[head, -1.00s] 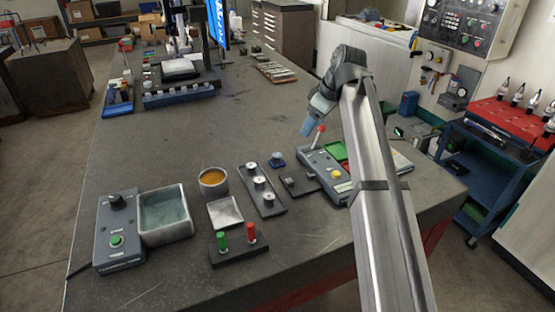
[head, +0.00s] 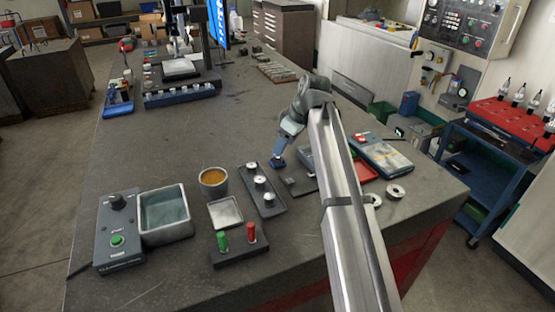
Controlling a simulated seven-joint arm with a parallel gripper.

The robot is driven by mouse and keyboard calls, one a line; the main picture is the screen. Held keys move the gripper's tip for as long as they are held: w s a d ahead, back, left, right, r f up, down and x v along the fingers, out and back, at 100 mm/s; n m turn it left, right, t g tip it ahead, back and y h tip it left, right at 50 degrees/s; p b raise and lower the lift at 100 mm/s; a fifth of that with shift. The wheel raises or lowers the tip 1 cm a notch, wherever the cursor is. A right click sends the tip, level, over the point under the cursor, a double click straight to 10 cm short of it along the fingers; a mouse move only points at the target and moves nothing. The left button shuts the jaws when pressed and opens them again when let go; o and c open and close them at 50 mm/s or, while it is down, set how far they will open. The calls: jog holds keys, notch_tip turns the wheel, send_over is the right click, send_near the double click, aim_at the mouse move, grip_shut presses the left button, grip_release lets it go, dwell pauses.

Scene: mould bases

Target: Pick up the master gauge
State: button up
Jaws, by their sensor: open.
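A small blue piece (head: 277,163), which looks like the master gauge, sits on the grey bench behind the dark strip of metal knobs. No label confirms what it is. My gripper (head: 280,152) points down right over it and partly covers its top. The jaws are open. At this size I cannot tell whether the fingers are around the piece or just above it.
A dark strip with round metal knobs (head: 260,188) stands just in front. A small dark fixture (head: 298,186) lies close on the right, partly behind my arm. A green-and-red pin stand (head: 238,246), an orange-filled cup (head: 214,181) and metal rings (head: 397,192) are nearby.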

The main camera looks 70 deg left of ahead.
aim_at(277, 159)
jog(key=shift+x, duration=2.6)
jog(key=shift+s+a, duration=0.1)
grip_shut()
